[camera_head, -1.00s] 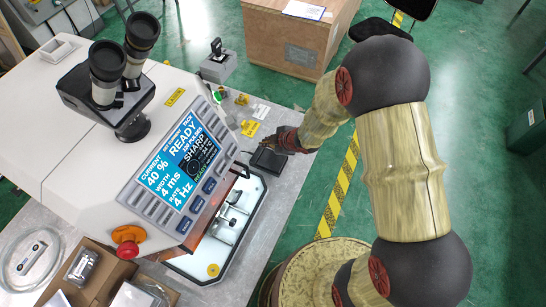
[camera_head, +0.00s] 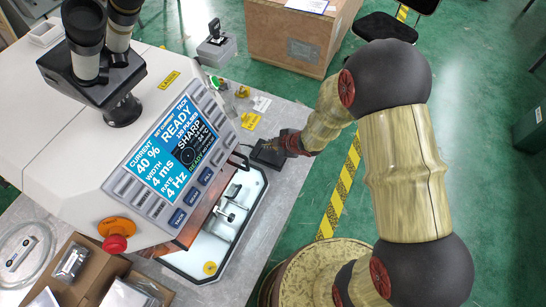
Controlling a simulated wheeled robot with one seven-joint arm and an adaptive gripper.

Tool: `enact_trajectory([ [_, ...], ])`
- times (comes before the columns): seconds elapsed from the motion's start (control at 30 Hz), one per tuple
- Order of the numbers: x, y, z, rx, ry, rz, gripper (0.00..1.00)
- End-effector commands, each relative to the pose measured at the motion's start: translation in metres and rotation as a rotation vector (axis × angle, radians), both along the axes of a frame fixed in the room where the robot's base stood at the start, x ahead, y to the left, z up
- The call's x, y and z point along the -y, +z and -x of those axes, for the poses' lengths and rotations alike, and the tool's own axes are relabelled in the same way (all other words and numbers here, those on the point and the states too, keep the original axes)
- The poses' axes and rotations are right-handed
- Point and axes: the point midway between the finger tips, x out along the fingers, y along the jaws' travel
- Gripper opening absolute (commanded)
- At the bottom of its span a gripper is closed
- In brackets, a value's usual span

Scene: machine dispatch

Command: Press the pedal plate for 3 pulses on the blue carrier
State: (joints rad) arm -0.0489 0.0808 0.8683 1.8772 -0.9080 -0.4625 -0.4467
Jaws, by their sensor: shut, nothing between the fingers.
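The machine (camera_head: 70,150) stands on the bench at the left. Its blue screen (camera_head: 176,148) reads READY, 40 %, 4 ms, 4 Hz, with smaller text that I cannot read surely. My gripper (camera_head: 282,146) is shut and empty at the machine's right side, over a dark plate (camera_head: 266,155) that looks like the pedal plate. I cannot tell whether it touches the plate. The machine's open white chamber (camera_head: 238,212) shows metal fixtures inside. I cannot make out a blue carrier.
A red stop button (camera_head: 115,243) sits on the machine's front. A grey box with a lever (camera_head: 216,48) stands at the bench's back. An open cardboard box (camera_head: 90,275) lies at the lower left. A wooden crate (camera_head: 298,38) stands on the floor behind.

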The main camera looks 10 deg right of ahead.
Motion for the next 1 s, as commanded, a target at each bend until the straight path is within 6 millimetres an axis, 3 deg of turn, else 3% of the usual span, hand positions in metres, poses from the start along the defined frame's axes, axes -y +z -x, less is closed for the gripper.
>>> enact_trajectory([
  [0.03, 0.001, -0.012, 0.000, 0.000, -0.001, -0.001, 0.00],
  [0.23, 0.002, -0.026, 0.001, 0.002, -0.001, -0.001, 0.00],
  [1.0, 0.002, -0.026, 0.001, 0.002, -0.001, 0.000, 0.00],
])
